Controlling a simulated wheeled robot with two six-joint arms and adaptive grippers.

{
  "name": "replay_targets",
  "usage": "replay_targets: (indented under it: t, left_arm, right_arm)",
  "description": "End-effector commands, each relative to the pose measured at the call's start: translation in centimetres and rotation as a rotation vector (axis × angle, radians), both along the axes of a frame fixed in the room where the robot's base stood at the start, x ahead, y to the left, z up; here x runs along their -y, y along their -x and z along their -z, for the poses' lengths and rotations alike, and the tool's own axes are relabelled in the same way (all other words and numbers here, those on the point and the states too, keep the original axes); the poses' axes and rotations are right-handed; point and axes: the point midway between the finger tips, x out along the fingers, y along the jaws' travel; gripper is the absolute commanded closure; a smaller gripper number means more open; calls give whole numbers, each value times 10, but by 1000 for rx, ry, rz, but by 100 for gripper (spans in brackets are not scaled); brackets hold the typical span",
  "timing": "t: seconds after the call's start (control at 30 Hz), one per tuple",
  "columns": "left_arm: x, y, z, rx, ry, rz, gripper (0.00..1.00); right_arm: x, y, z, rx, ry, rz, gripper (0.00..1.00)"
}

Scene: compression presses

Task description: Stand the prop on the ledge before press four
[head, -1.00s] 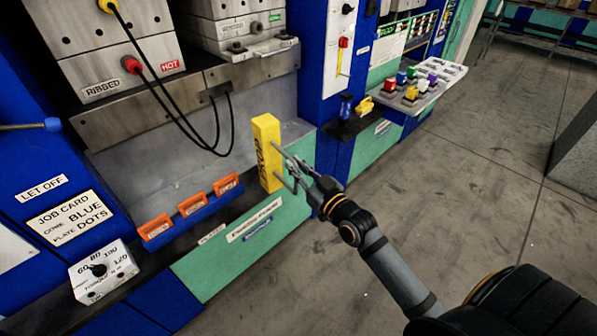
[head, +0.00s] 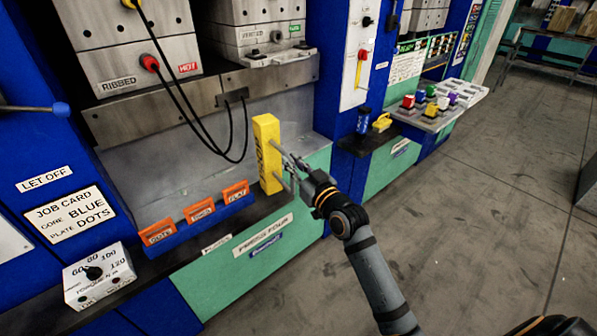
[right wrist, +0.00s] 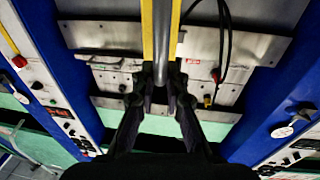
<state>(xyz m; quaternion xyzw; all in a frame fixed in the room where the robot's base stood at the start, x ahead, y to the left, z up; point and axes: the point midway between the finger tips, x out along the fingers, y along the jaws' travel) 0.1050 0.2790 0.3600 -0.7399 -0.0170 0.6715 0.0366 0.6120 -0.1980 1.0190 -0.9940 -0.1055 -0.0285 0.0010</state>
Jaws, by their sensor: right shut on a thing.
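The prop is a tall yellow block (head: 268,150) with dark lettering down one side. It is upright at the front of press four, over the ledge (head: 215,230), just right of the orange plates. I cannot tell whether its foot touches the ledge. My right gripper (head: 284,172) is shut on the prop from its right side. In the right wrist view the fingers (right wrist: 160,78) close on the prop, whose yellow edges (right wrist: 148,35) run up between them. My left gripper is not in view.
Orange plates (head: 200,212) stand in a blue rack left of the prop. A torque box (head: 100,276) sits further left. Black cables (head: 215,145) hang behind the prop. A dark shelf (head: 372,138) holds a blue-handled tool and a yellow item.

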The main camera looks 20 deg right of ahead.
Motion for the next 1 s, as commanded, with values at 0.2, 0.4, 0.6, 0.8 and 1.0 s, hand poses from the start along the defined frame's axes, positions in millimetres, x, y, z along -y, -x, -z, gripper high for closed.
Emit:
replay_targets:
  t: [0.2, 0.4, 0.6, 0.8, 1.0]
  left_arm:
    - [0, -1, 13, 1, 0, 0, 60]
    - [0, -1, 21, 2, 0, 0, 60]
    - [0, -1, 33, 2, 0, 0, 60]
    - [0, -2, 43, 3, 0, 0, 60]
    - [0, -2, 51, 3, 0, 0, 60]
  right_arm:
    - [-6, -16, 2, 8, -4, 1, 100]
    - [-11, -30, 4, 8, -4, -1, 100]
    - [-16, -42, 13, 7, -4, 0, 100]
    - [-20, -54, 20, 9, -2, 0, 100]
    - [-21, -58, 29, 7, -1, 0, 100]
